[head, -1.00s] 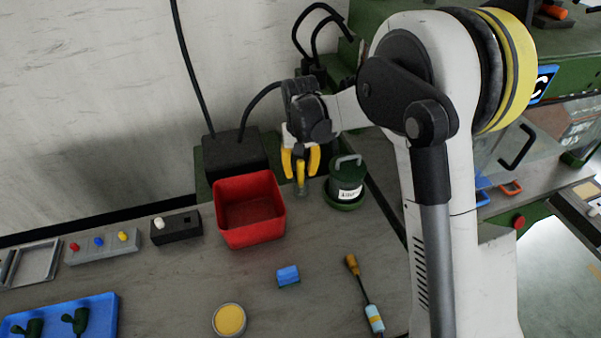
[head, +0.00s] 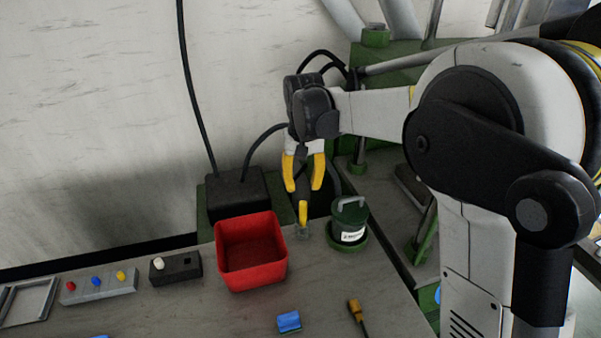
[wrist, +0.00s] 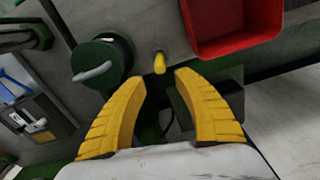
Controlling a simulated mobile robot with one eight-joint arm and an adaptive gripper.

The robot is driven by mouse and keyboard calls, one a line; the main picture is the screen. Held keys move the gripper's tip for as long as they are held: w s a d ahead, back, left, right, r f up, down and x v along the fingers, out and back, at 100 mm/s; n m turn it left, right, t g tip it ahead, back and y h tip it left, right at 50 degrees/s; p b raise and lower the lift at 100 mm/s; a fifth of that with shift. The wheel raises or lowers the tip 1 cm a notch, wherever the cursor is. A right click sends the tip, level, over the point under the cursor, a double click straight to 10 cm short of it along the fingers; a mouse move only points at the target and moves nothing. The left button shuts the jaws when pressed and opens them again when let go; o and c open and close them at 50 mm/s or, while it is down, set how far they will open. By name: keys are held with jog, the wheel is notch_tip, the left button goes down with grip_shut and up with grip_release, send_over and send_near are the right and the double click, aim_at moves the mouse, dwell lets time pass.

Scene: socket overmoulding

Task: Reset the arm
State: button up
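My gripper (head: 304,188) hangs fingers-down at the back of the bench, with its two yellow fingers spread apart. In the wrist view the gap between the fingertips (wrist: 160,77) is empty. A small upright yellow-handled piece (head: 303,213) stands just below the fingers on a small grey base. It also shows beyond the gap in the wrist view (wrist: 160,63), apart from both fingers. My arm reaches in from the right at height.
A red bin (head: 252,279) stands left of the yellow-handled piece, and a dark green lidded pot (head: 349,218) stands right of it. A black box (head: 236,193) with cables is behind. A blue block (head: 289,321) and an orange-handled tool (head: 354,309) lie in front.

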jog(key=s+d+r+t, duration=0.2)
jog(key=s+d+r, duration=0.3)
jog(key=s+r, duration=0.1)
jog(key=s+d+t, duration=0.2)
jog(key=s+d, duration=0.1)
jog(key=s, duration=0.6)
jog(key=s+d+f+t, duration=0.1)
jog(key=s+d, duration=0.3)
jog(key=s, duration=0.6)
jog(key=shift+s+d+m+t, duration=0.15)
jog(key=shift+d+m+t, duration=0.15)
jog(key=shift+t, duration=0.6)
